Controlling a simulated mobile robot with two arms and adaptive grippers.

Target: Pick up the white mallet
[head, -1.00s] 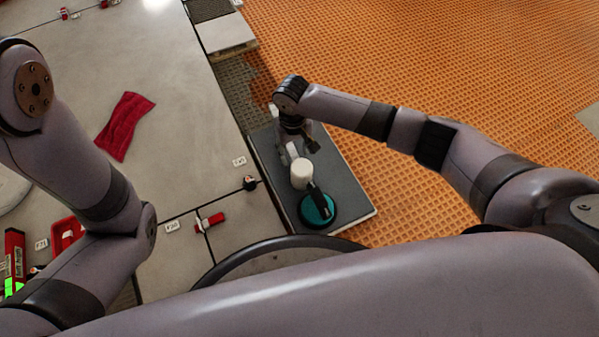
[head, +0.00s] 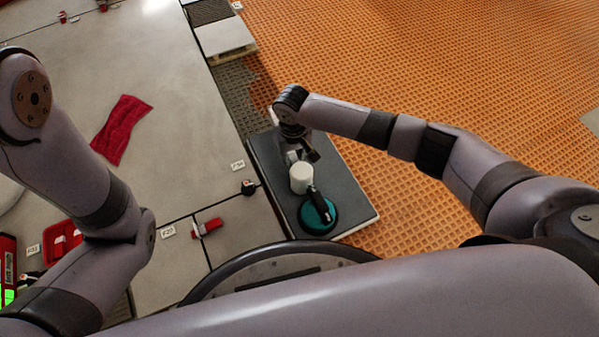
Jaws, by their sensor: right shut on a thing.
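The white mallet (head: 301,179) shows as a pale, round head on the dark board (head: 352,200), right of the tiled floor. My right gripper (head: 297,157) is just behind the head and points down, shut on the mallet. Its fingers are small and partly hidden by the wrist, and the mallet's handle cannot be made out. I cannot tell whether the mallet is clear of the board. My left arm comes in at the left; its gripper is out of view.
A teal suction cup (head: 317,216) with a black handle lies close in front of the mallet head. A red cloth (head: 122,128) and a red-and-white clip (head: 207,227) lie on the tiles at left. Orange matting (head: 430,75) lies right of the board.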

